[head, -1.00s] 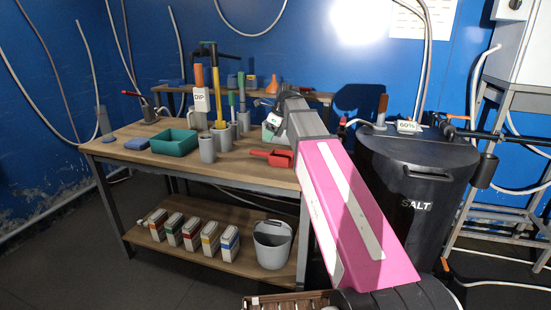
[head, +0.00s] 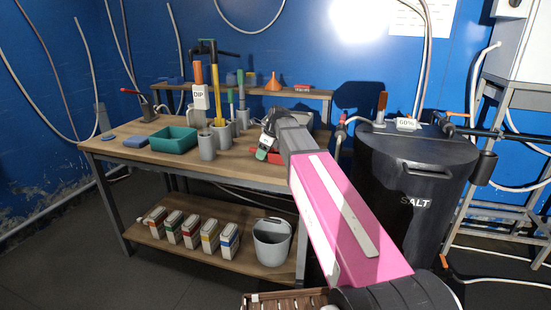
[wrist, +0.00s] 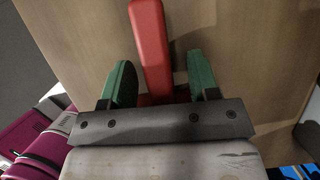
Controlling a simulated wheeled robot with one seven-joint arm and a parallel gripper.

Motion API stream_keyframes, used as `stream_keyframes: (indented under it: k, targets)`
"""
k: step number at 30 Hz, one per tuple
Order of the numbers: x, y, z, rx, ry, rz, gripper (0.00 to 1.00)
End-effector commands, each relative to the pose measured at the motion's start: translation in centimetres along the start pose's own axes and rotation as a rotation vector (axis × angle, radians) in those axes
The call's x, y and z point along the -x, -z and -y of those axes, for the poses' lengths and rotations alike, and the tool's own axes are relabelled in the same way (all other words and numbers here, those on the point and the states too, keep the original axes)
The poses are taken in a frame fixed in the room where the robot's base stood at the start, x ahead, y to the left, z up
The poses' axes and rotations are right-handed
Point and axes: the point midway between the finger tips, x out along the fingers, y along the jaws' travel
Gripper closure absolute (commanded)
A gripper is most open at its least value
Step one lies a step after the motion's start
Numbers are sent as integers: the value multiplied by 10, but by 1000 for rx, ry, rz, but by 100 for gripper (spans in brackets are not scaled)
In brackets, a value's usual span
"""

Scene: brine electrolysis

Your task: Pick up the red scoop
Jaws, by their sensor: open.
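The red scoop (wrist: 151,45) lies on the wooden table top. In the wrist view its long red part reaches up from between my fingers, and its lower part is hidden behind the gripper body. In the head view only a bit of the red scoop (head: 259,154) shows beside my gripper, and the arm covers the rest. My gripper (wrist: 160,78) is open, with one green finger on each side of the scoop and a gap visible on both sides. In the head view my gripper (head: 264,148) is over the right part of the table.
A teal tray (head: 174,149) and a grey cylinder (head: 207,146) stand to the left on the table (head: 130,152). Grey holders with upright tools (head: 217,95) stand behind. A black salt barrel (head: 400,200) is at the right. The lower shelf holds cartons and a grey bucket (head: 272,243).

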Motion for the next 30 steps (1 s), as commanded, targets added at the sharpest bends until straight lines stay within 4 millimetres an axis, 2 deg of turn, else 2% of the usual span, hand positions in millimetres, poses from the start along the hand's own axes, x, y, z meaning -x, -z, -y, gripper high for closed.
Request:
stream_keyframes:
  k: [5,6,11,23,30]
  targets:
    - [-1,0,0,0,0,0,45]
    - [-1,0,0,0,0,0,48]
    - [-1,0,0,0,0,0,100]
    - [2,-1,0,0,0,0,100]
    - [20,-9,0,-1,1,1,100]
